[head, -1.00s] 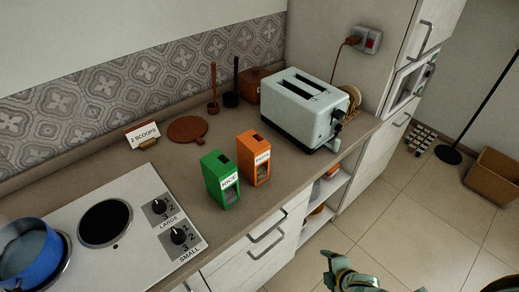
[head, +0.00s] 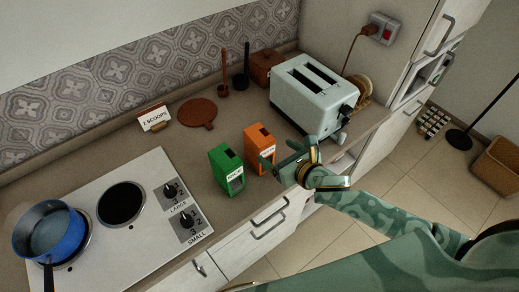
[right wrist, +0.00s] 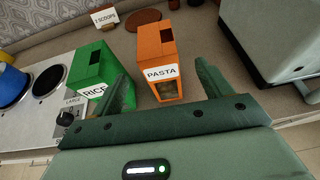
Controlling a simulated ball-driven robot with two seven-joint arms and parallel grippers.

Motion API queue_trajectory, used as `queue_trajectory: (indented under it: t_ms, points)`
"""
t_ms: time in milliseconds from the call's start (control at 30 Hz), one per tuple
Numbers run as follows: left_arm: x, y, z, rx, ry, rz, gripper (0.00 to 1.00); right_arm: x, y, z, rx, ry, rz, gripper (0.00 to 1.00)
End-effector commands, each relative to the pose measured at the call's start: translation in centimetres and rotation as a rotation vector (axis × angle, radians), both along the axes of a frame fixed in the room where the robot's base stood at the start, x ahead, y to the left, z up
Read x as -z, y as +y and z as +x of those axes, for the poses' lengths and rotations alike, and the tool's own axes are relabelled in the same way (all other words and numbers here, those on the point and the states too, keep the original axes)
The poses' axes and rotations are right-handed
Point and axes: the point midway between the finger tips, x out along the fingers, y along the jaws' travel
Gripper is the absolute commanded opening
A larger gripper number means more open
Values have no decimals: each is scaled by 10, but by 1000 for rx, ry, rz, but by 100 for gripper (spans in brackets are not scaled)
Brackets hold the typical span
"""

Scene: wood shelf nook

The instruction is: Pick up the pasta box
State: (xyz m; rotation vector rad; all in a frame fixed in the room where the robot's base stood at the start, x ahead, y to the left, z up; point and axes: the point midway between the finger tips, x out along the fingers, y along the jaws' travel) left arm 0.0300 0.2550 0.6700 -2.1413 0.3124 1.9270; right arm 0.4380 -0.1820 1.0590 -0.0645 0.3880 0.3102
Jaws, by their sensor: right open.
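The orange pasta box (head: 258,141) stands upright on the counter, just right of the green rice box (head: 226,168). My right gripper (head: 276,160) is open in front of the pasta box, at the counter's front edge. In the right wrist view the pasta box (right wrist: 158,60) stands ahead, between the directions of the two open fingers (right wrist: 165,85), with its white label facing me. The rice box (right wrist: 100,70) is close to the left finger there. Nothing is held. My left gripper is not in view.
A pale toaster (head: 314,95) stands right of the boxes. A stove (head: 150,215) with a blue pot (head: 68,236) is on the left.

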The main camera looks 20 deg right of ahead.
Motion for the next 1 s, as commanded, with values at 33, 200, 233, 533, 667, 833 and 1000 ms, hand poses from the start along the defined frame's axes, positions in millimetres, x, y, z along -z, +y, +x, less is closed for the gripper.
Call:
queue_trajectory:
  t_ms: [33,200,233,533,667,833,1000]
  points:
    - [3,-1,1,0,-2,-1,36,6,4,12,2,0,3,78]
    - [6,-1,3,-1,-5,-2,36,17,12,37,1,0,3,78]
    - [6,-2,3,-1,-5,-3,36,19,13,40,1,1,3,78]
    - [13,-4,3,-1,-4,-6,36,39,24,67,3,2,6,78]
    - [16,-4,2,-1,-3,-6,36,46,29,82,2,2,3,78]
    - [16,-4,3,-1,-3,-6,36,47,30,87,0,2,3,78]
    - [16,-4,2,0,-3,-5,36,47,30,86,0,2,3,62]
